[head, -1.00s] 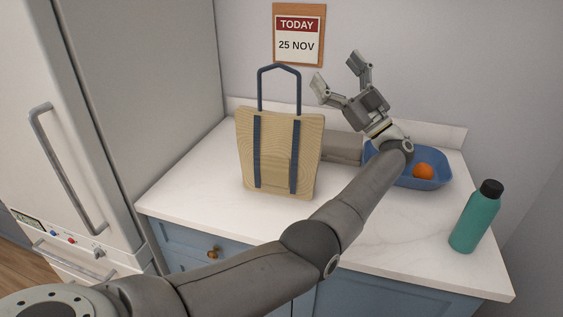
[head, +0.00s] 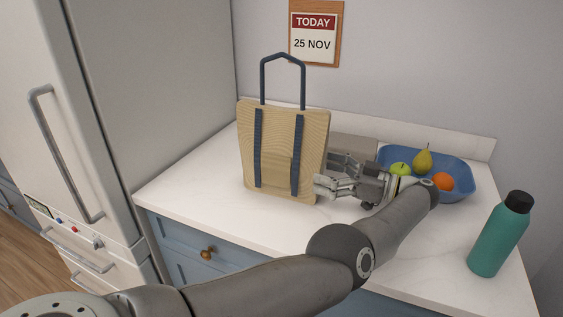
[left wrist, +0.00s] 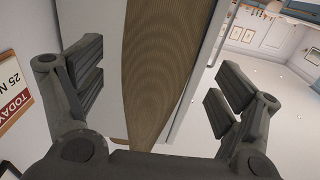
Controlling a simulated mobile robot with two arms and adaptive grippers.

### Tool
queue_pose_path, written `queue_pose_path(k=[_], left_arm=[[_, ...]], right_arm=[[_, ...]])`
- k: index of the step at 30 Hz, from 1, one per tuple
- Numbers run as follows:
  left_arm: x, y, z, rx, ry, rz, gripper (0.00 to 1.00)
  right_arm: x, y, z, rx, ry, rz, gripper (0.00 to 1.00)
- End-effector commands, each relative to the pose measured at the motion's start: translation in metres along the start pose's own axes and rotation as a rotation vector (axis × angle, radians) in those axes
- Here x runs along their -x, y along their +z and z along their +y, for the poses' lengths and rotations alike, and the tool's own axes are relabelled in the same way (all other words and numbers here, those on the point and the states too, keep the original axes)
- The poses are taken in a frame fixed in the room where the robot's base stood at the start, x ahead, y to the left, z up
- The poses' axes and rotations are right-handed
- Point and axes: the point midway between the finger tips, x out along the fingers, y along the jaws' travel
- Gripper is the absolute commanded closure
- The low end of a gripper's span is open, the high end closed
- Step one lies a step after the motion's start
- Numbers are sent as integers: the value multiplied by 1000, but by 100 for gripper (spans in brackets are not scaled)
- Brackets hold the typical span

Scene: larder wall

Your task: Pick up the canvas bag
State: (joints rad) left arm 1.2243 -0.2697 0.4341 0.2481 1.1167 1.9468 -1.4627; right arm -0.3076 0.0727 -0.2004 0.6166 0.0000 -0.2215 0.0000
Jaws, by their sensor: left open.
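The canvas bag (head: 277,152) stands upright on the white counter in the head view. It is tan with two dark blue straps and a stiff blue handle loop (head: 283,60) rising above its top. My left gripper (head: 325,178) is open at the bag's right side, low down near the counter. In the left wrist view, the bag (left wrist: 160,70) shows as a tan woven panel between the two spread fingers of my gripper (left wrist: 165,85), and neither finger is seen closed on it. My right gripper is not in view.
A blue bowl (head: 463,170) with a green apple (head: 400,169), a pear (head: 422,160) and an orange (head: 442,182) stands behind my left wrist. A teal bottle (head: 497,240) stands at the counter's right. A fridge (head: 150,100) is left of the bag. A grey box-like thing (head: 355,146) lies behind.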

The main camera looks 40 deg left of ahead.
Motion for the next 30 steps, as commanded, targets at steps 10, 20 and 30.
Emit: queue_pose_path(k=[10, 20, 30], left_arm=[[-24, -2, 0, 1, -1, 1, 11], [-56, -5, -1, 0, -3, 3, 11], [-75, 0, 0, 2, 1, 1, 11]], right_arm=[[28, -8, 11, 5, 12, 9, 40], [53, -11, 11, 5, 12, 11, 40], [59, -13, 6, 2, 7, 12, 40]])
